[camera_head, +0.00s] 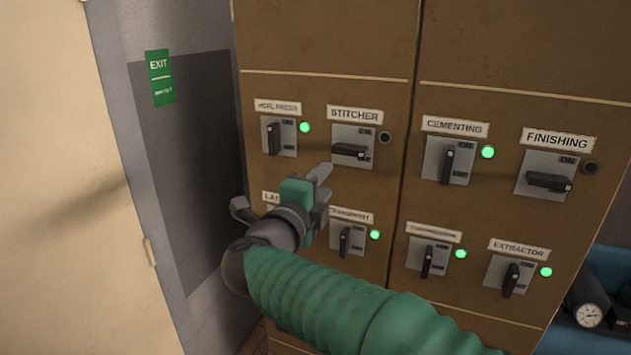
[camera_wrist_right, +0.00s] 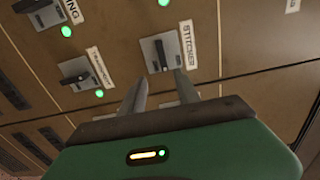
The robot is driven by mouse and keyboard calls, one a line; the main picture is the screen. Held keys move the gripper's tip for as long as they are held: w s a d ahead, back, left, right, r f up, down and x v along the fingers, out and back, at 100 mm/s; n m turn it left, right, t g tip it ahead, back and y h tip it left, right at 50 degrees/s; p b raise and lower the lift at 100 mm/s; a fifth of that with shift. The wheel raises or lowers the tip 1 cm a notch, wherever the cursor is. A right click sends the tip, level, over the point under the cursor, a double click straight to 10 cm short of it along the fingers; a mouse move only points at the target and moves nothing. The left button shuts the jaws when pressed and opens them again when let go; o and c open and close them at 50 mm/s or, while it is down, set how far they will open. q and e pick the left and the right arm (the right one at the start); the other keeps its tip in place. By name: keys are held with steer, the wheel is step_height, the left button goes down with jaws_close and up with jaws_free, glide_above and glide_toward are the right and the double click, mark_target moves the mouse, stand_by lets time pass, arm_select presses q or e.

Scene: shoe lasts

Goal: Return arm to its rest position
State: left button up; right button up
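My right arm reaches in from the bottom right of the head view in a green ribbed sleeve. Its gripper (camera_head: 284,190) is in front of the left cabinet door, below and left of the STITCHER switch (camera_head: 350,150). In the right wrist view the two grey fingers (camera_wrist_right: 160,92) stand apart with nothing between them. The STITCHER switch (camera_wrist_right: 160,55) shows beyond their tips, with the handle free of them. In the head view that handle lies horizontal and its lamp (camera_head: 385,137) is dark. My left gripper is not in view.
The brown cabinet (camera_head: 325,40) carries two rows of labelled switches. The FINISHING handle (camera_head: 548,181) lies horizontal with a dark lamp; other visible lamps glow green. My gripper partly hides the lower-left switch. A pale door (camera_head: 60,180) stands left; a gauge (camera_head: 588,315) is at lower right.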

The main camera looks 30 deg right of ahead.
steer(key=w+a+f+n+t+y, duration=0.45)
steer(key=a+f+n+y, duration=0.3)
steer(key=f+n, duration=0.4)
steer(key=s+a+f+n+g+y, duration=0.2)
steer(key=f+n+y, duration=0.1)
steer(key=f+n, duration=0.25)
steer(key=s+a+f+n+g+y, duration=0.2)
steer(key=f+n+y, duration=0.15)
steer(key=f, duration=0.35)
steer(key=s+d+f+n+g, duration=0.1)
steer(key=s+f+n+g, duration=0.2)
steer(key=s+f, duration=0.5)
steer(key=s+d+f+n+g, duration=0.1)
steer(key=s+f+n+g, duration=0.3)
steer(key=s+f, duration=0.5)
steer(key=s+g, duration=0.2)
steer(key=s, duration=0.3)
steer(key=shift+s+d+f, duration=0.15)
steer(key=shift+d+f, duration=0.05)
steer(key=shift+f, duration=0.1)
